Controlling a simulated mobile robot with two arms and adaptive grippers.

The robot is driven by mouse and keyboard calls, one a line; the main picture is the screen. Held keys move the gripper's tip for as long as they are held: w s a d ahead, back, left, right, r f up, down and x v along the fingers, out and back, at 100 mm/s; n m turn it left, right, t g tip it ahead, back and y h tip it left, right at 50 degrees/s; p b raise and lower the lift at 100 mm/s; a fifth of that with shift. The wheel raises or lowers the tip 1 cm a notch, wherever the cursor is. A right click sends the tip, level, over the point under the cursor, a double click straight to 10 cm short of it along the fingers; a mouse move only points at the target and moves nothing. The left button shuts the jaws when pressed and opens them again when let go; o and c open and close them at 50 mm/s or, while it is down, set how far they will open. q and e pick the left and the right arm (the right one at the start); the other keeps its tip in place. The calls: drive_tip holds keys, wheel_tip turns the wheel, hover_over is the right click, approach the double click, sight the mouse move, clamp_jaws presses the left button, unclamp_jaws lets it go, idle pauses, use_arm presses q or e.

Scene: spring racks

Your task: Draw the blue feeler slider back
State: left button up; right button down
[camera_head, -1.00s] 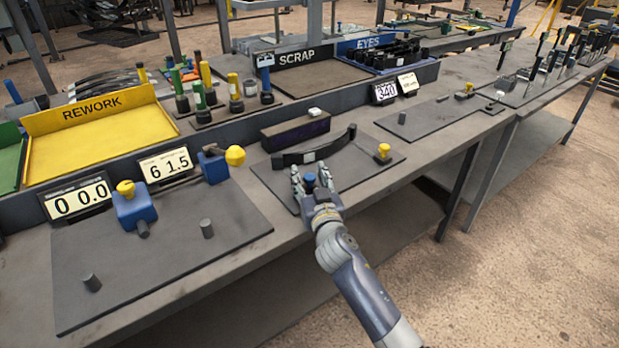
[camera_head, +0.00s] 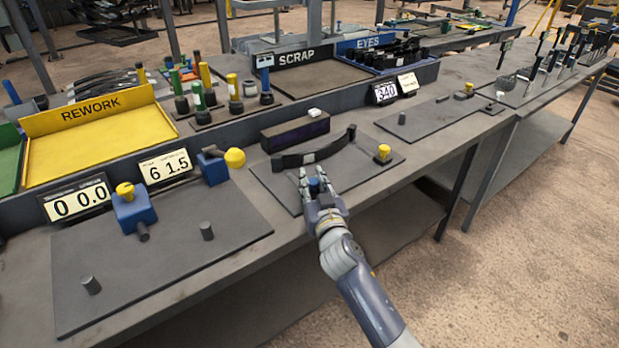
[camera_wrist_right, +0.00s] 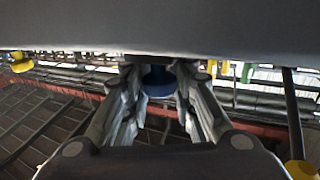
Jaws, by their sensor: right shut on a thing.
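The blue feeler slider (camera_head: 314,184) is a small blue knob on a dark plate (camera_head: 270,178), just in front of a dark curved leaf spring (camera_head: 314,150). My right gripper (camera_head: 316,184) has its fingers on both sides of the knob and is shut on it. In the right wrist view the blue knob (camera_wrist_right: 158,82) shows between the two fingers (camera_wrist_right: 158,95); its lower part is hidden. My left gripper is not in view.
A yellow knob (camera_head: 384,152) stands on the same plate to the right. A dark box (camera_head: 295,131) lies behind the spring. Blue blocks with yellow knobs (camera_head: 133,206) and short pegs stand on the left plate (camera_head: 160,270).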

drive_tip(key=shift+s+f, duration=0.1)
drive_tip(key=shift+f, duration=0.2)
drive_tip(key=c, duration=1.3)
unclamp_jaws()
drive_tip(key=shift+s+d, duration=0.15)
drive_tip(key=shift+c, duration=0.2)
drive_tip(key=shift+s+d+r, duration=0.1)
drive_tip(key=shift+s+r, duration=0.05)
drive_tip(key=shift+r, duration=0.1)
drive_tip(key=v, duration=1.2)
drive_tip(key=shift+f, duration=0.1)
